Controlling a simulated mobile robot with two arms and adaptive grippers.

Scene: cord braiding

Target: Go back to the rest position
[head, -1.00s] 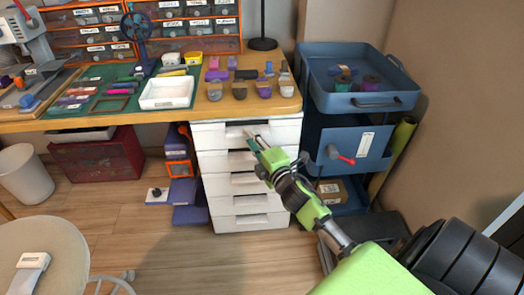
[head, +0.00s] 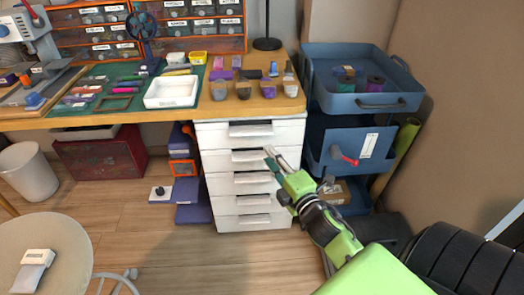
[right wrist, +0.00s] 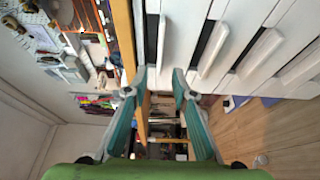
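My right arm reaches in from the lower right in the head view. Its gripper (head: 271,160) hangs in front of the white drawer unit (head: 257,178), around the height of the upper drawers. In the right wrist view the two teal fingers of this gripper (right wrist: 160,78) stand apart with nothing between them, so it is open and empty. Drawer fronts and handles fill the upper right of that view. My left gripper is in neither view.
The wooden worktop (head: 262,105) carries small cups and a white tray (head: 171,91). A blue trolley (head: 362,103) stands right of the drawers. A round pale seat (head: 62,240) is at lower left. The wooden floor (head: 165,250) before the drawers is mostly clear.

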